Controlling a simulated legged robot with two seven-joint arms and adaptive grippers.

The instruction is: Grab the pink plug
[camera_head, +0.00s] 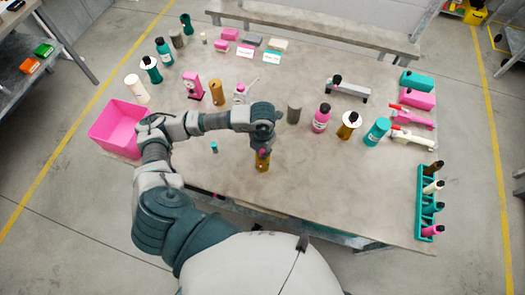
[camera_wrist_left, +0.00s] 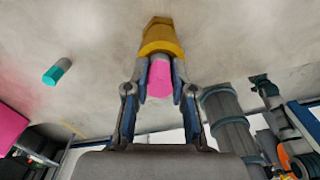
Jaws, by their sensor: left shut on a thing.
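The pink plug (camera_wrist_left: 159,78) is between the two fingers of my left gripper (camera_wrist_left: 160,88), which is shut on it. Its far end meets a gold-yellow fitting (camera_wrist_left: 160,38) with a hexagonal shape. I cannot tell whether the plug is still seated in the fitting. In the head view my left gripper (camera_head: 263,151) points down over the gold fitting (camera_head: 262,164), near the table's front middle. Only a bit of pink shows there between the fingers. My right gripper is not in view.
A pink bin (camera_head: 117,125) is at the left edge. A grey cylinder (camera_head: 294,112) and several bottles stand further right. A teal rack (camera_head: 422,205) is at the right edge.

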